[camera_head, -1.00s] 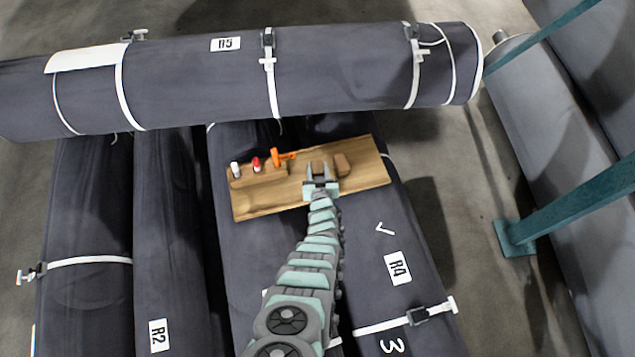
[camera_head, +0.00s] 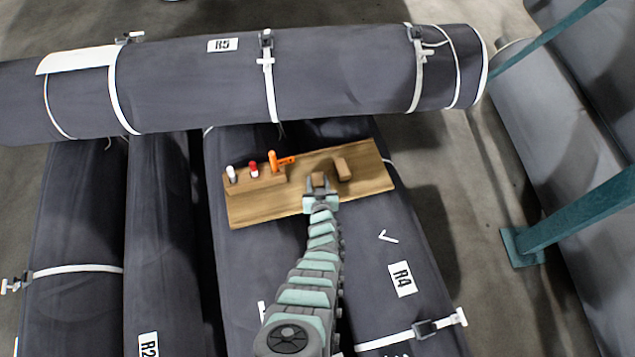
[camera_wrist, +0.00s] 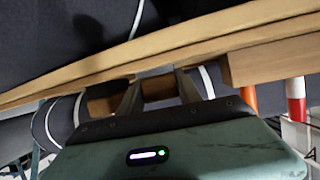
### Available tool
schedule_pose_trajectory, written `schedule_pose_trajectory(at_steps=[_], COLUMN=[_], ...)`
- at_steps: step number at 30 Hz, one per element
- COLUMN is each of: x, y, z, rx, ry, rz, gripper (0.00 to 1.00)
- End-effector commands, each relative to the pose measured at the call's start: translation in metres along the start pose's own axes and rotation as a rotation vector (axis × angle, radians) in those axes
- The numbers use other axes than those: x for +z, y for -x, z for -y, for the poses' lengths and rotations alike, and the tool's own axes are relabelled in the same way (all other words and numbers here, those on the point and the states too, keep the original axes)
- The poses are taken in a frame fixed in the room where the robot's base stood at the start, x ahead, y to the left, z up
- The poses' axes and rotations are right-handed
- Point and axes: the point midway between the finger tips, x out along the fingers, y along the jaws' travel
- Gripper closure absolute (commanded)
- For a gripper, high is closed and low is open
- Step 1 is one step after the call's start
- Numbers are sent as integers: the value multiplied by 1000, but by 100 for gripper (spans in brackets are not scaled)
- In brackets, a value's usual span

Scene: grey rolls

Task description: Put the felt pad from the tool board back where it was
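The wooden tool board (camera_head: 270,211) lies tilted across the grey rolls, below the crosswise roll. My gripper (camera_head: 319,184) is at the board's middle, its fingers on either side of a small brown block (camera_head: 319,180), seemingly the felt pad. In the wrist view the block (camera_wrist: 158,89) sits between the two fingers, close to the board (camera_wrist: 215,33); any gap is hard to judge. A second, similar brown block (camera_head: 343,169) sits on the board just right of my gripper. Neither block is marked as the felt pad.
A wooden holder (camera_head: 262,181) at the board's left carries a white-capped marker (camera_head: 231,174), a red-capped marker (camera_head: 253,169) and an orange tool (camera_head: 275,161). Roll R5 (camera_head: 190,85) lies crosswise behind the board. A teal post (camera_head: 575,215) stands at the right.

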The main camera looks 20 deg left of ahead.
Motion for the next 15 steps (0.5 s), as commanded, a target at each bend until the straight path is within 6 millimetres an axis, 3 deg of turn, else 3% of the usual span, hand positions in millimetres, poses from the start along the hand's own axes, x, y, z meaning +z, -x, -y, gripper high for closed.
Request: schedule_pose_trajectory(at_steps=[7,15], x=[0,0], y=[0,0], z=[0,0], rx=[0,0], ry=[0,0], rz=[1,1], gripper=[39,38])
